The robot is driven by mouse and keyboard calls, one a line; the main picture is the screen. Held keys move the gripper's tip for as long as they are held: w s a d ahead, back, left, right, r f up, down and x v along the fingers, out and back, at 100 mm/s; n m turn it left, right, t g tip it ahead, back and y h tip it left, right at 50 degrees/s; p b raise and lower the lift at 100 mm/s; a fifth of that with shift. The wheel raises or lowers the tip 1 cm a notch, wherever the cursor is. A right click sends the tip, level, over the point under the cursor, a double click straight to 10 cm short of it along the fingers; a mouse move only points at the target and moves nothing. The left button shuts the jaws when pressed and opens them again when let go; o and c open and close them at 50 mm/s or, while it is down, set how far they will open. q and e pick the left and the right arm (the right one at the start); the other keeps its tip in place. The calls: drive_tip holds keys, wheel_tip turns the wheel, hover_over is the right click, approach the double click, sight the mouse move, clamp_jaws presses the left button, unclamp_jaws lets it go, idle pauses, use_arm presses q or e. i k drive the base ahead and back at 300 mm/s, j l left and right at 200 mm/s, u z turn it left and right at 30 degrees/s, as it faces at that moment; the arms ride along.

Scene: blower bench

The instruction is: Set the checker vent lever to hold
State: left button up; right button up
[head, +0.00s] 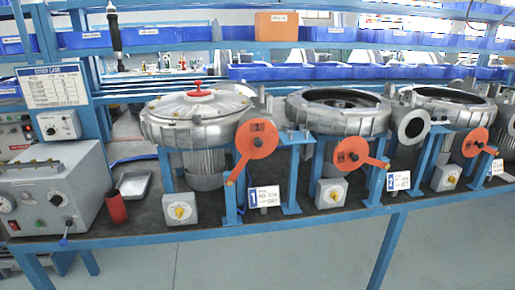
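The grey box (55,190) at the left end of the bench looks like the checker. A small lever with a blue tip (63,241) hangs at the lower front edge and points down. It looks like the vent lever; its position labels are too small to read. Neither of my grippers is in view.
A red cylinder (116,207) stands just right of the box, before a metal tray (134,185). Three blowers stand along the bench, the nearest (198,115) with a red-knobbed lid. Orange cranks (257,139) stick out in front. A dark tool (114,30) hangs above.

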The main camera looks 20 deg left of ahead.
sight(63, 242)
drive_tip(key=u, duration=0.4)
drive_tip(key=j+u, duration=0.1)
drive_tip(key=u, duration=0.3)
drive_tip(key=j+u, duration=0.1)
drive_tip(key=u, duration=0.35)
drive_tip(key=k+u, duration=0.1)
drive_tip(key=u, duration=0.3)
drive_tip(key=j+u, duration=0.1)
drive_tip(key=u, duration=0.3)
